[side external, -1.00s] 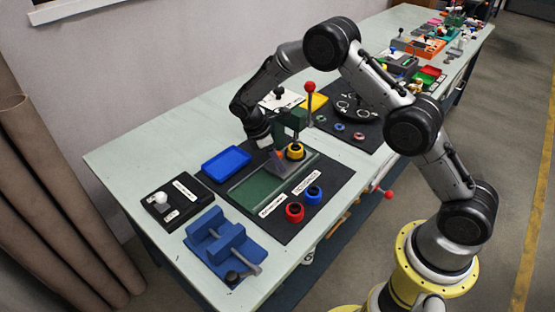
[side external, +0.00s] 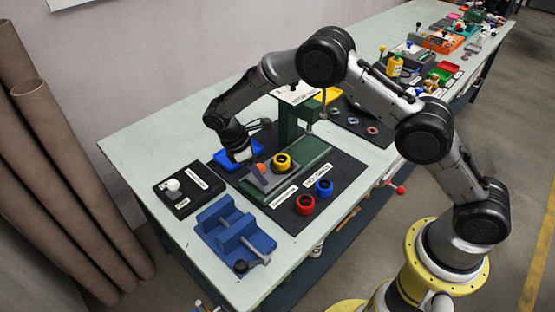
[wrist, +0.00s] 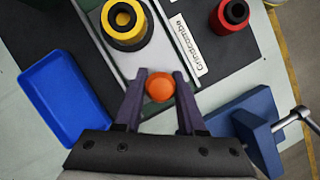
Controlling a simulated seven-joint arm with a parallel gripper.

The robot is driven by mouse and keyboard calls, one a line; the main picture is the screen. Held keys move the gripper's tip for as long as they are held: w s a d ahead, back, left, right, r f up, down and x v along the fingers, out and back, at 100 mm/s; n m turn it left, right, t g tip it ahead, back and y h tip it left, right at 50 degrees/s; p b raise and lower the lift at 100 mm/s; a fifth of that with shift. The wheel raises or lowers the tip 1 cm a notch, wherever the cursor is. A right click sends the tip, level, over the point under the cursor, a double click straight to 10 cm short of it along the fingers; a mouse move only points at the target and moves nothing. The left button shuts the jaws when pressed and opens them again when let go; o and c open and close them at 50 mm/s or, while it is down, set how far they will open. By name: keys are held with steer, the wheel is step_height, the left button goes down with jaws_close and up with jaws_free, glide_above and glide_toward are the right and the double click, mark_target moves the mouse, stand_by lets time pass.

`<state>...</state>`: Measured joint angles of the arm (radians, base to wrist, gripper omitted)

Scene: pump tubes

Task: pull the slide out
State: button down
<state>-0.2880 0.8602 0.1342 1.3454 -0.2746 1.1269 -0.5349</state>
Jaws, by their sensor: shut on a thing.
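The grey slide (side external: 262,180) lies on the green press base (side external: 318,157) at its near-left end, clear of the green press column (side external: 293,118). An orange knob (wrist: 159,87) is at the slide's outer end. My gripper (wrist: 160,82) is shut on the knob, one dark finger on each side. In the side view the knob (side external: 261,168) is partly hidden.
A blue tray (wrist: 63,98) lies beside the base. A blue vise (side external: 236,236) stands at the near-left. Red (side external: 305,204) and blue (side external: 324,188) rings sit on the black mat by labels. A black box with a white knob (side external: 187,191) is at the left.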

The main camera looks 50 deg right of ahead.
steer(key=shift+a+r, duration=0.1)
steer(key=shift+a, duration=0.85)
steer(key=c, duration=0.5)
jaws_free()
steer(key=shift+d, duration=0.1)
steer(key=v, duration=1.3)
steer(key=shift+r, duration=0.35)
